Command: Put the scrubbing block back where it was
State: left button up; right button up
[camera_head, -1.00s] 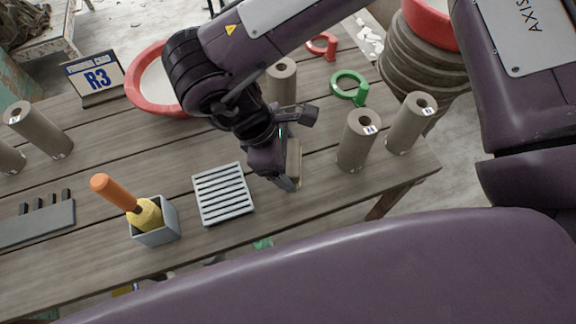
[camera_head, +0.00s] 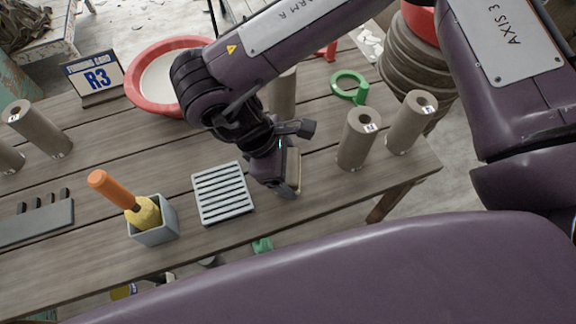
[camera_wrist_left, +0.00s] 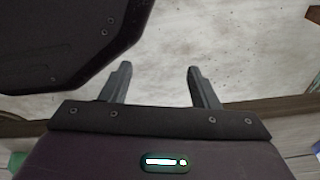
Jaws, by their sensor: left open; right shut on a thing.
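The scrubbing block appears to be the tan block (camera_head: 294,170) in the head view, partly hidden by my right gripper (camera_head: 287,187). My right gripper is shut on it, pointing down over the front part of the table, right of the grey slatted rack (camera_head: 222,193). I cannot tell whether the block touches the table. My left gripper (camera_wrist_left: 160,82) shows in the left wrist view, open and empty above a pale floor.
A grey cup (camera_head: 155,225) with an orange-handled tool stands left of the rack. Labelled clay cylinders (camera_head: 358,140) stand at the right. The table's front edge is close.

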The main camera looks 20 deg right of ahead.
jog(key=o, duration=0.9)
jog(key=shift+s+f, duration=0.2)
jog(key=shift+f, duration=0.5)
pick_arm(q)
jog(key=shift+a+f, duration=0.15)
jog(key=shift+f, duration=0.15)
pick_arm(e)
jog(key=shift+o, duration=0.2)
pick_arm(q)
jog(key=shift+s+a+f, duration=0.1)
jog(key=shift+s, duration=0.15)
pick_arm(e)
jog(key=shift+r, duration=0.35)
pick_arm(q)
jog(key=s+p, duration=0.2)
jog(key=s, duration=0.1)
jog(key=shift+s+a+f, duration=0.1)
jog(key=shift+a+f, duration=0.05)
jog(key=shift+a, duration=0.05)
pick_arm(e)
jog(key=v, duration=1.3)
jog(key=shift+w+d, duration=0.25)
jog(key=shift+w, duration=0.05)
pick_arm(q)
jog(key=shift+d, duration=0.1)
